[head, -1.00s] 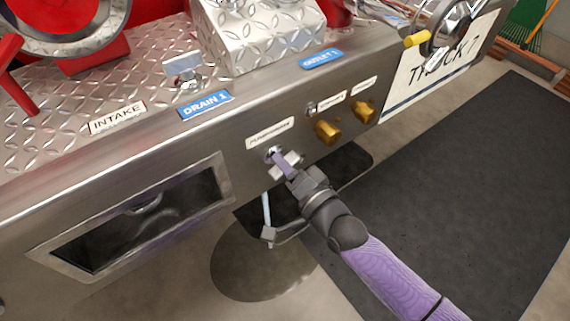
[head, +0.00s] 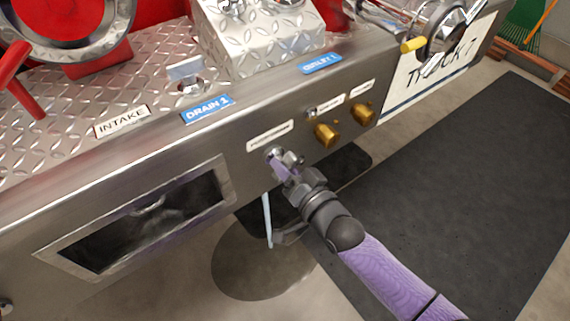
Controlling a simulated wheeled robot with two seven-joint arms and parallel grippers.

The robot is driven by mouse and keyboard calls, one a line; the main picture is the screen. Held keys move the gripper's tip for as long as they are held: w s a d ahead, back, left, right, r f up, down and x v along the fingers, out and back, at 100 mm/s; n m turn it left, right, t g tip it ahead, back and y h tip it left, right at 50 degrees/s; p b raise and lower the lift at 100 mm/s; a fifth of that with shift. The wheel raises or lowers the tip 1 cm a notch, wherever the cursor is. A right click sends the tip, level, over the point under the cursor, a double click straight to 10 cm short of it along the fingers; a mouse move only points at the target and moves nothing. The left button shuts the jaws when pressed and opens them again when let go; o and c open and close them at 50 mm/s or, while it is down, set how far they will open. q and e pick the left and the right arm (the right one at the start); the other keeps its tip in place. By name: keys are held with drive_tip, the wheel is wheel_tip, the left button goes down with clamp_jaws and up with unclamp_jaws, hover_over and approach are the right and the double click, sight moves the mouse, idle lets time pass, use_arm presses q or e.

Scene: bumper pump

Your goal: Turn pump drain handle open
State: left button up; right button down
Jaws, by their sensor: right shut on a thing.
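The pump drain handle (head: 291,158) is a small silver handle on the front of the steel bumper, below a white label (head: 270,136) too blurred to read fully. My right gripper (head: 281,168) is shut on it, with its purple finger against the handle and hiding part of it. The handle looks tilted. A thin pale-blue streak (head: 267,220), which looks like water, runs down below the bumper to the left of my gripper. My left gripper is out of view.
Two brass caps (head: 326,135) (head: 363,112) stick out of the bumper right of the handle. A recessed opening (head: 140,220) lies left. A small silver handle (head: 188,78) stands on the treadplate above. A dark patch (head: 262,265) and a black mat (head: 470,180) cover the floor.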

drive_tip(key=n, duration=0.2)
drive_tip(key=shift+n+p, duration=0.3)
drive_tip(key=shift+n, duration=0.9)
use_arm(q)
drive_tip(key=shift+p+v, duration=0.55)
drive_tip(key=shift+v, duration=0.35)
use_arm(e)
drive_tip(key=shift+f+n, duration=0.1)
drive_tip(key=shift+n, duration=1.8)
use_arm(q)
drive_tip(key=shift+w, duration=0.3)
use_arm(e)
drive_tip(key=c, duration=0.6)
unclamp_jaws()
drive_tip(key=shift+c, duration=0.2)
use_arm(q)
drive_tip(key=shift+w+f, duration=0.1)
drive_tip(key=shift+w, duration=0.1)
use_arm(e)
drive_tip(key=shift+d, duration=0.1)
